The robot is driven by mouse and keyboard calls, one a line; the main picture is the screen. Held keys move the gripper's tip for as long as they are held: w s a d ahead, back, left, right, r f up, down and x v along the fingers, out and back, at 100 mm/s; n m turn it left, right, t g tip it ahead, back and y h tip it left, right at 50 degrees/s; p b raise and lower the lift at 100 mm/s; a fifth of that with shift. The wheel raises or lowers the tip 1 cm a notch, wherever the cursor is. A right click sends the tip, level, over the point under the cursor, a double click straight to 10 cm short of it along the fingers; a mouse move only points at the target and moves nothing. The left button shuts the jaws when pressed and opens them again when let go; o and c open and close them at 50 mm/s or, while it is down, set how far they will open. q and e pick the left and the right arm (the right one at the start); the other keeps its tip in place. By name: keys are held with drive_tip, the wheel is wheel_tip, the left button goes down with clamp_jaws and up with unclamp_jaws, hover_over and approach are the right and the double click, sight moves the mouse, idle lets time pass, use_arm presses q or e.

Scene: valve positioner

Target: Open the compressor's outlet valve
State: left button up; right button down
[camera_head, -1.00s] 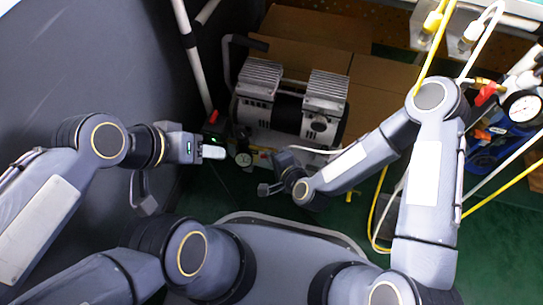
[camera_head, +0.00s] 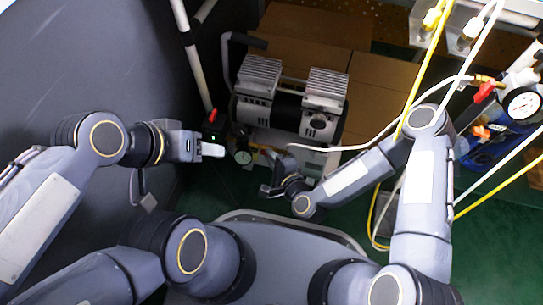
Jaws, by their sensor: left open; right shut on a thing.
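The compressor (camera_head: 290,104) stands at the back centre, with silver finned heads and a dark motor between them. A small gauge (camera_head: 242,157) and yellow fittings at the outlet valve (camera_head: 258,149) show at its front left. My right gripper (camera_head: 277,165) is at these fittings, just right of the gauge. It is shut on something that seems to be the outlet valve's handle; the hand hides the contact. My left gripper (camera_head: 213,151) is open and apart from the valve, to the left of the gauge.
A pale hose (camera_head: 380,135) runs from the compressor's front to the right. Yellow hoses (camera_head: 420,75) hang on the right, near a larger gauge (camera_head: 523,105) and a red-handled valve (camera_head: 485,92). Cardboard boxes (camera_head: 375,95) stand behind. A dark wall bounds the left.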

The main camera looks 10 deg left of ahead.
drive_tip(key=c, duration=1.5)
unclamp_jaws()
